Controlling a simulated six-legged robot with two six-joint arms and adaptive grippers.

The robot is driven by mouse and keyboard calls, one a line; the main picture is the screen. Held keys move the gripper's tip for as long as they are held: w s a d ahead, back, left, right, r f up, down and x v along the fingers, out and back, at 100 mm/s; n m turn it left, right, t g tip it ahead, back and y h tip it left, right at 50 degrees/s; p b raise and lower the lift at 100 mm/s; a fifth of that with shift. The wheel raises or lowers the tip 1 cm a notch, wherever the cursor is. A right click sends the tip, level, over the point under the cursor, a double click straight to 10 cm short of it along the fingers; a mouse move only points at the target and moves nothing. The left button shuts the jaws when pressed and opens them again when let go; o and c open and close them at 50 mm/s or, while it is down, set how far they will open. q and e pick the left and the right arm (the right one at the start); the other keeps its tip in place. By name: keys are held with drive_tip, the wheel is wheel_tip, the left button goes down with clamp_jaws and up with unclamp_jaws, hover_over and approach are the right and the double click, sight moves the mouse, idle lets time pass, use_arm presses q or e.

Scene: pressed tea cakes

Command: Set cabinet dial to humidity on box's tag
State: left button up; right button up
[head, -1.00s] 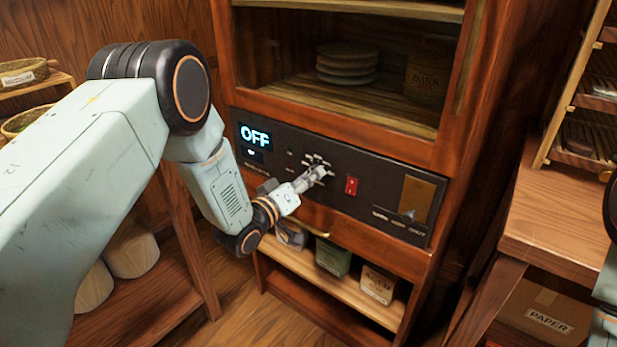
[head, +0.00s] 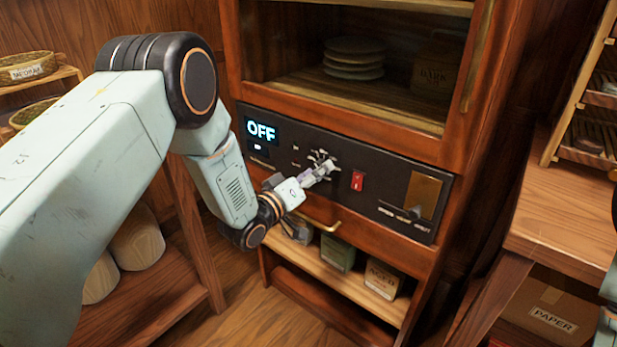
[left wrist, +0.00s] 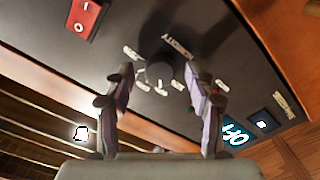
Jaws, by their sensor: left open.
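The cabinet's black control panel (head: 290,148) has a display (head: 262,131) that reads OFF. In the left wrist view the dark round dial (left wrist: 160,70) has small pale labels around it, one seeming to read HUMIDITY. My left gripper (head: 326,169) is open at the panel. In the left wrist view its fingertips (left wrist: 159,78) lie on either side of the dial, and I cannot tell whether they touch it. In the head view the gripper mostly hides the dial. My right gripper is out of view. I can make out no humidity tag on a box.
A red rocker switch (head: 357,181) sits right of the dial. A brass plate (head: 423,194) is farther right. A green tin (head: 337,253) and a pale box (head: 382,279) stand below. A PAPER box (head: 548,318) is at lower right.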

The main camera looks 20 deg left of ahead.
use_arm(q)
drive_tip(key=v, duration=1.2)
drive_tip(key=s+f+m+g+y, duration=0.1)
drive_tip(key=s+f+g+y, duration=0.1)
drive_tip(key=s+f+g, duration=0.4)
drive_tip(key=s+f+m+g+y, duration=0.15)
drive_tip(key=s+f, duration=0.25)
drive_tip(key=f, duration=0.5)
drive_tip(key=s+f+g+y, duration=0.1)
drive_tip(key=s+f+g, duration=0.2)
drive_tip(key=s, duration=1)
drive_tip(key=s+f+m+g+y, duration=0.1)
drive_tip(key=s+f+g, duration=0.3)
drive_tip(key=s, duration=0.9)
drive_tip(key=shift+d+g+y, duration=0.15)
drive_tip(key=shift+g+y, duration=0.2)
drive_tip(key=shift+g, duration=0.9)
